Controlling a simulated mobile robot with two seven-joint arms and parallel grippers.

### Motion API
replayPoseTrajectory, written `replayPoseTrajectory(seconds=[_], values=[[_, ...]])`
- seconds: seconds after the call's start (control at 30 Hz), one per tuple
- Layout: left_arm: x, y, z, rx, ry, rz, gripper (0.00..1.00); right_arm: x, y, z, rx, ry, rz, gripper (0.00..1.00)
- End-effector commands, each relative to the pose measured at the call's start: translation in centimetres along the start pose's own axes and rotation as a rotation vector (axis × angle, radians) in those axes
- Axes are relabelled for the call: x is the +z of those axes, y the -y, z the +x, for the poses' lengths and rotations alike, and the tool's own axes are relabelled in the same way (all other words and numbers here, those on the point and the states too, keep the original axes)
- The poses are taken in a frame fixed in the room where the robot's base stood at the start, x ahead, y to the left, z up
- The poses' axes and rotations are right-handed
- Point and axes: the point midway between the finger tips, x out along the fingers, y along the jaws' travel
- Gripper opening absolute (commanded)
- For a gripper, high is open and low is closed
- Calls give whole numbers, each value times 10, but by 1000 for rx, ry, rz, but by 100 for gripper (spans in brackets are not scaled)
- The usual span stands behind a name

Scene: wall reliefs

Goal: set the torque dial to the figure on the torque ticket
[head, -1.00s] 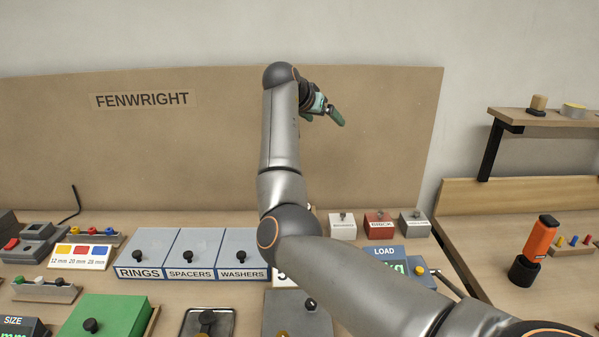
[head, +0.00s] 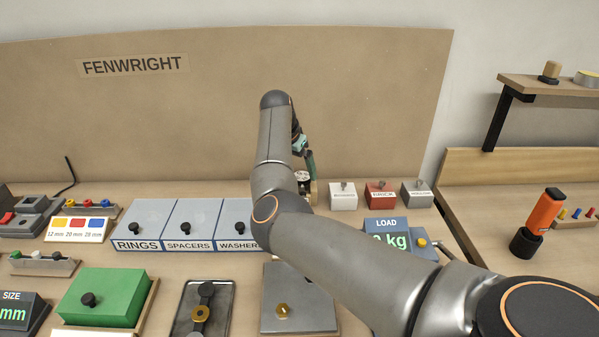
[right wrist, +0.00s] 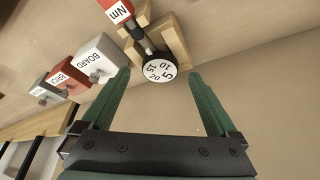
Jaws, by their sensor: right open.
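The torque dial (right wrist: 160,68) has a round white face with the figures 5, 10, 15 and 20 and sits by a wooden block (right wrist: 170,35). A red "Nm" label (right wrist: 117,10) is beside it. My right gripper (right wrist: 159,77) is open and empty, its green fingertips at either side of the dial in the picture; contact cannot be told. In the head view my right gripper (head: 309,165) is seen edge-on, and the dial (head: 302,177) is mostly hidden by the arm. I cannot make out the torque ticket. My left gripper is out of view.
White (head: 343,197), red (head: 381,196) and grey (head: 416,194) knobbed boxes stand right of the dial. Blue-grey lidded bins (head: 145,222) are to its left. A load display (head: 388,236) and a green box (head: 105,297) are nearer. A tall board (head: 200,120) rises behind.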

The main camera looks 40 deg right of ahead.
Motion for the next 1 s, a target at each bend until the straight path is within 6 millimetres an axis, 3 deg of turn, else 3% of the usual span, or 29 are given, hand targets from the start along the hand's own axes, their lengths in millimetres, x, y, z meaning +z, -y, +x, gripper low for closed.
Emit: replayPoseTrajectory(seconds=[0.2,0.53,1.0], values=[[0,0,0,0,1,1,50,0,0,21,2,-1,-1,94],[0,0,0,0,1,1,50,-1,0,24,0,-2,0,93],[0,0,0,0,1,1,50,-1,0,23,0,-2,0,40]])
